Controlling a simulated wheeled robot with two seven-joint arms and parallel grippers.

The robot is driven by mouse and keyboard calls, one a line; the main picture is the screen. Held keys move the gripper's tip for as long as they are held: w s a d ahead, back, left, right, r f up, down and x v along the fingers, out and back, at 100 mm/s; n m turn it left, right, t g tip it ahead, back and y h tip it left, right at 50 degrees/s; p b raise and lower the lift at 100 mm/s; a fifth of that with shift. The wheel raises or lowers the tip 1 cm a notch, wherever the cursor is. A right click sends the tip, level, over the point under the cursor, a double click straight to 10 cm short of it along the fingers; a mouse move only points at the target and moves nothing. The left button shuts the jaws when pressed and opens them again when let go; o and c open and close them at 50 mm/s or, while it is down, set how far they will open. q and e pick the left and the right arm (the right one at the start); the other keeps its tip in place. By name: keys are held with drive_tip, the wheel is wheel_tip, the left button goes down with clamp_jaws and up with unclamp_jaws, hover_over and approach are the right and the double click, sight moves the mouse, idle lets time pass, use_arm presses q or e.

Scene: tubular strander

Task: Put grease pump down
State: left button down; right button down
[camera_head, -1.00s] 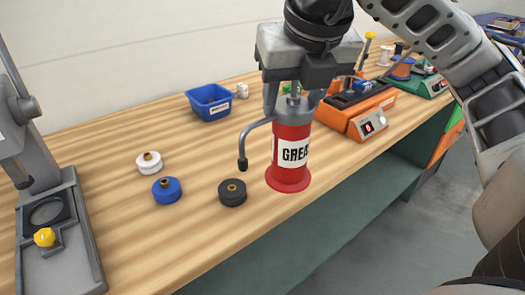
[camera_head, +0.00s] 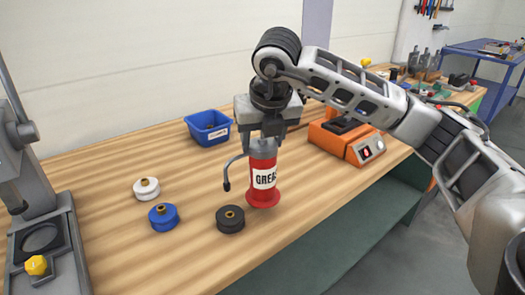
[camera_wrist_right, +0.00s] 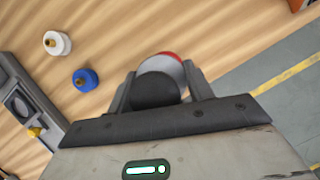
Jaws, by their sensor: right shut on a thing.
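The red grease pump (camera_head: 263,181) has a white label and a thin grey spout on its left side. It is upright over the wooden workbench, near the front edge. My right gripper (camera_head: 262,137) is shut on its top from above. In the right wrist view the pump (camera_wrist_right: 172,63) shows between the two fingers of my right gripper (camera_wrist_right: 158,88), with a dark round part in front. I cannot tell for sure whether its base touches the bench. My left gripper is not in view.
A black round part (camera_head: 230,219) is close left of the pump. A blue part (camera_head: 163,217) and a white part (camera_head: 147,188) lie further left. A blue bin (camera_head: 208,128) is behind, an orange device (camera_head: 347,138) right, a grey press (camera_head: 40,205) far left.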

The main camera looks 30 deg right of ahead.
sight(252, 174)
drive_tip(key=shift+w+f, duration=0.15)
drive_tip(key=shift+f, duration=1.4)
drive_tip(key=shift+f, duration=0.2)
drive_tip(key=c, duration=0.6)
unclamp_jaws()
